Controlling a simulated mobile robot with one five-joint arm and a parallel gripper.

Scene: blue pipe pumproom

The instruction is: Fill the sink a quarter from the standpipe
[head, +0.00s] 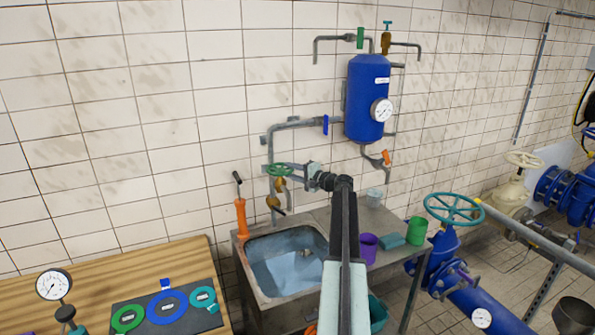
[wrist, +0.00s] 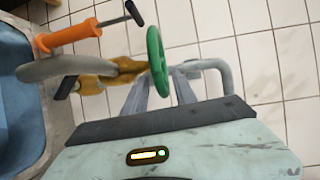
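The grey metal sink (head: 241,270) stands against the tiled wall, with a blue interior that also shows at the left of the wrist view (wrist: 22,100). I cannot tell how much water is in it. The standpipe (head: 272,205) rises behind the sink, with a brass valve body (wrist: 100,75) and a green handwheel (head: 279,169). My gripper (head: 291,171) is at the handwheel. In the wrist view, my two grey fingers (wrist: 160,82) stand apart on either side of the green wheel (wrist: 155,60), with gaps visible. The wheel's lower rim lies between them.
An orange hand pump (head: 241,217) stands at the sink's back left corner. A blue tank (head: 368,95) with a gauge hangs above right. A purple cup (head: 368,248) and a green cup (head: 417,231) stand on the right ledge. A wooden bench (head: 150,265) is left.

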